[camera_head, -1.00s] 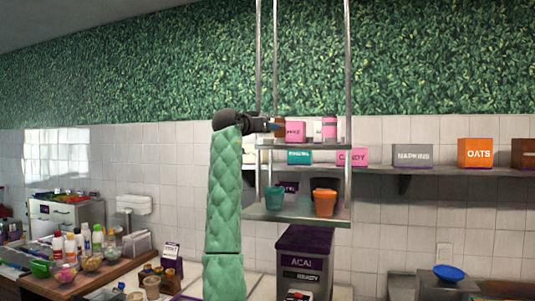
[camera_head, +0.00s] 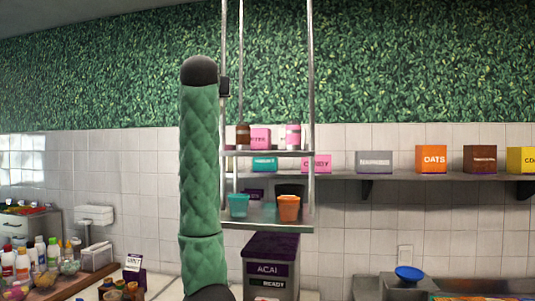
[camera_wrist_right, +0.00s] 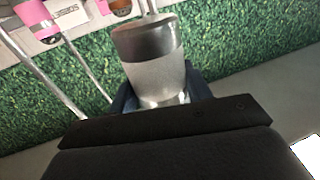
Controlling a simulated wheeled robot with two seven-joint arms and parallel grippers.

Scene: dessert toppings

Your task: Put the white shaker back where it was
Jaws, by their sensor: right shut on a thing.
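The white shaker (camera_wrist_right: 155,80), with a greyish-white body and a dark band at one end, is between the dark fingers of my right gripper (camera_wrist_right: 165,100) in the right wrist view. It appears tilted there. In the head view my green-sleeved arm rises left of the hanging shelf (camera_head: 268,153). A small dark part of my gripper (camera_head: 223,87) shows beside the arm's top, above the upper shelf level. The shaker cannot be made out in the head view. My left gripper is not in view.
Metal posts (camera_head: 310,80) frame the shelf. Teal (camera_head: 238,206) and orange (camera_head: 289,207) cups stand below. Labelled boxes line the wall shelf (camera_head: 395,176).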

